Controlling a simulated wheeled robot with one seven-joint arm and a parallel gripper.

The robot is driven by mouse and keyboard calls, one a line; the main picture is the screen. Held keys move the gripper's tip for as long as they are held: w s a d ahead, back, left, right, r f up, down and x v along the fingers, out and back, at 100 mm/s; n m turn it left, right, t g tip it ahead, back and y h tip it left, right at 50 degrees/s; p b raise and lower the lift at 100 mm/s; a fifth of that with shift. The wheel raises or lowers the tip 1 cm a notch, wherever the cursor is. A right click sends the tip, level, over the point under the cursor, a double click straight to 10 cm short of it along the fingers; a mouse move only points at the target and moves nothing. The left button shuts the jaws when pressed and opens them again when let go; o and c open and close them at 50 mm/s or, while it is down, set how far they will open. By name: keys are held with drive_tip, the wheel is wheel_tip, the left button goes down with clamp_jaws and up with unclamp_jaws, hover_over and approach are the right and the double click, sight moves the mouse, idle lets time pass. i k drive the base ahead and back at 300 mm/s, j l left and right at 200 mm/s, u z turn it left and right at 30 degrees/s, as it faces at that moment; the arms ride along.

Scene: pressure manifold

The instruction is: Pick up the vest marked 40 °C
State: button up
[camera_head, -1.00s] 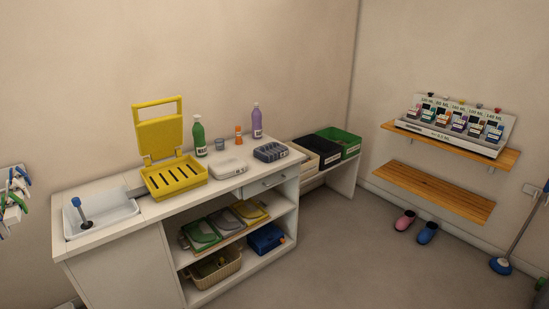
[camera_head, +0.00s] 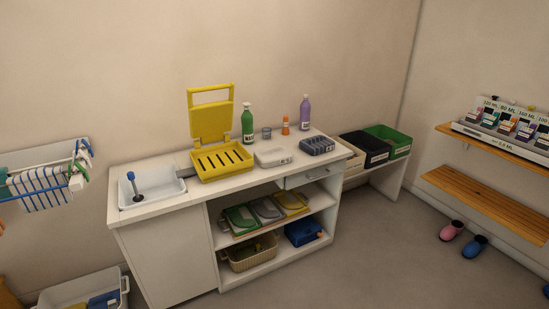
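I cannot make out a vest marked 40 °C in this view; no such marking is readable. Flat green (camera_head: 240,218), grey (camera_head: 268,209) and yellow (camera_head: 292,202) items lie side by side on the upper shelf under the counter. They are too small to tell what they are. A white tub (camera_head: 62,293) at the bottom left holds blue and yellow things, partly cut off by the frame. My gripper is not in view.
A white counter (camera_head: 150,212) carries a sink, a yellow open-lidded box (camera_head: 222,163) and bottles. A wicker basket (camera_head: 250,254) and blue box (camera_head: 303,232) sit below. A wall rack (camera_head: 45,180) hangs left. Wooden shelves (camera_head: 490,200) are at right. Floor (camera_head: 400,260) in front is clear.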

sight(269, 157)
drive_tip(key=i+l+u, duration=0.15)
drive_tip(key=i+u, duration=0.2)
drive_tip(key=i+l+u, duration=1.35)
drive_tip(key=l, duration=0.35)
drive_tip(key=i+l+u, duration=0.15)
drive_tip(key=l+u, duration=0.2)
drive_tip(key=l, duration=0.2)
drive_tip(key=l+u, duration=0.35)
drive_tip(key=l, duration=0.25)
drive_tip(key=i+l+u, duration=0.1)
drive_tip(key=l+u, duration=0.25)
drive_tip(key=l, duration=0.3)
